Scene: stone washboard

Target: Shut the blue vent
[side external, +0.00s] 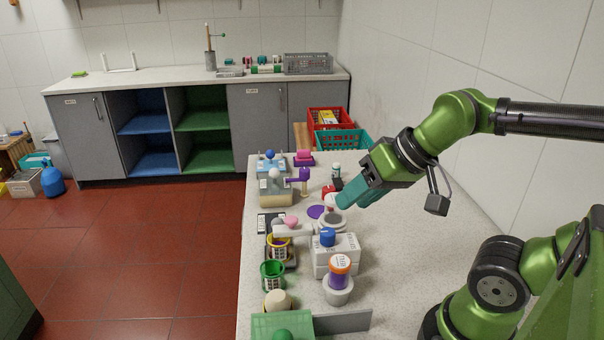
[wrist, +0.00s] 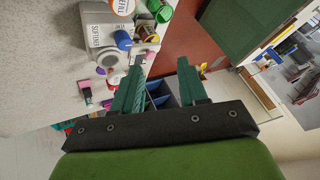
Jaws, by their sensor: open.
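A blue round cap (side external: 328,237) sits on top of a white box (side external: 342,255) on the counter; it looks like the blue vent, but I cannot tell for sure whether it is open. In the wrist view the blue cap (wrist: 122,39) is on the box labelled SOFTENER (wrist: 98,33), up and left of the fingers. A smaller blue knob (side external: 270,154) tops a container farther back. My gripper (side external: 342,202) is open, with teal fingers above the counter, behind and slightly right of the white box. In the wrist view my gripper (wrist: 160,65) has nothing between its fingers.
An orange-lidded tub (side external: 340,264) stands in front of the white box. A green basket cup (side external: 272,273), a pink knob (side external: 291,222) and a purple-topped post (side external: 304,175) crowd the left side. The counter (side external: 420,250) is clear on the right, beside the tiled wall.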

